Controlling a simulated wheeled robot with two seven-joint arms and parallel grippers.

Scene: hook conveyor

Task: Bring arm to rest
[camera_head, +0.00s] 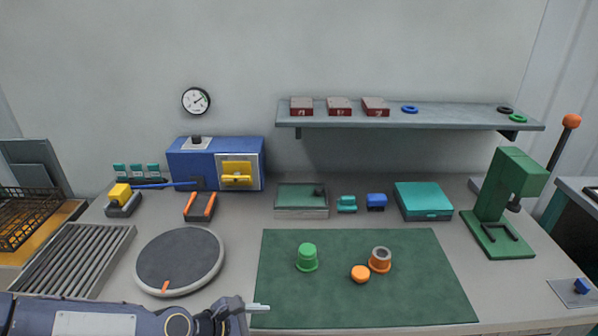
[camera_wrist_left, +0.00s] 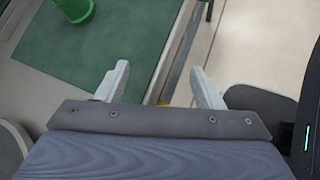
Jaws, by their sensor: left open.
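My left arm comes in from the lower left in the head view. My left gripper (camera_head: 258,308) is near the table's front edge, left of the lower left corner of the green mat (camera_head: 330,312). In the left wrist view, the gripper (camera_wrist_left: 160,90) has its two fingers spread apart with nothing between them. Under the fingers are the table's front edge and the mat's edge. My right gripper does not show in either view.
A green piece (camera_head: 307,258), an orange piece (camera_head: 380,261) and an orange cap (camera_head: 360,274) are on the mat. A round grey turntable (camera_head: 180,258) lies left of the mat. A green press (camera_head: 500,205) stands at right.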

